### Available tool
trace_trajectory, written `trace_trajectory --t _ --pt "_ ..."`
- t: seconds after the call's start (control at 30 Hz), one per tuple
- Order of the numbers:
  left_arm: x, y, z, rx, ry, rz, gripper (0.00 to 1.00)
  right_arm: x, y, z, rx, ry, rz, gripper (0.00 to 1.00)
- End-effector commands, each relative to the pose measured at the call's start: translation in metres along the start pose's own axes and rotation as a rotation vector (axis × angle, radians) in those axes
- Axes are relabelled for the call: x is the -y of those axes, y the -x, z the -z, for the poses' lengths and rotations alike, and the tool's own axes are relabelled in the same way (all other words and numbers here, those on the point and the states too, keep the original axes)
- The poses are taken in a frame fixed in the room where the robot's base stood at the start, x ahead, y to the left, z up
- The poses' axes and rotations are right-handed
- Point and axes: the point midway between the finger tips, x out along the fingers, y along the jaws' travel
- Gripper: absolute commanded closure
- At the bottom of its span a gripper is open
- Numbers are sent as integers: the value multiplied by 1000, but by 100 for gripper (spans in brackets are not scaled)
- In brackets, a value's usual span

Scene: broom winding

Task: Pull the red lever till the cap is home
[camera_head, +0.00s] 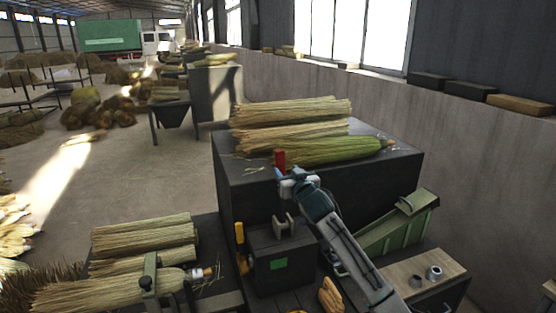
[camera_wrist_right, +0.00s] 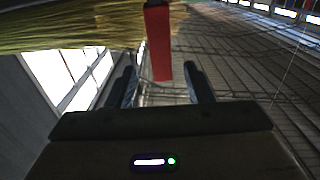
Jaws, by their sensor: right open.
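The red lever (camera_head: 280,160) stands upright near the front edge of the large dark block in the head view. In the right wrist view the red lever (camera_wrist_right: 158,45) hangs into the gap between my fingers. My right gripper (camera_head: 286,176) is at the lever's lower part; in the wrist view the gripper (camera_wrist_right: 162,85) is open, with a finger on each side and visible gaps to the red. I cannot tell which part is the cap; a broom bundle (camera_head: 110,288) at lower left has a pale, banded end (camera_head: 197,273). My left gripper is out of view.
Straw bundles (camera_head: 290,112) lie on the dark block (camera_head: 260,190) just behind the lever. A green chute (camera_head: 395,228) and a small table with rings (camera_head: 405,275) are at right.

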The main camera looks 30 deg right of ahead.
Motion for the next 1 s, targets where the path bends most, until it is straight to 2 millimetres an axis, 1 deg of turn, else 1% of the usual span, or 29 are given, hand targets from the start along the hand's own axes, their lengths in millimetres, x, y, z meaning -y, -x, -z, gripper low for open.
trace_trajectory --t 0.03,0.3,0.5,0.7,0.97,1.0 --pt "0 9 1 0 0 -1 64 0 -9 5 2 -3 -1 53" --pt "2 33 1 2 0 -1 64 0 -55 4 3 -2 -1 53" --pt "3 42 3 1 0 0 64 0 -78 3 2 0 -1 53" --pt "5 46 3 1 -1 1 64 1 -87 0 2 0 0 53" --pt "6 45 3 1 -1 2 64 1 -88 0 1 1 0 53" --pt "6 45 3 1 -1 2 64 1 -88 0 1 1 0 57"
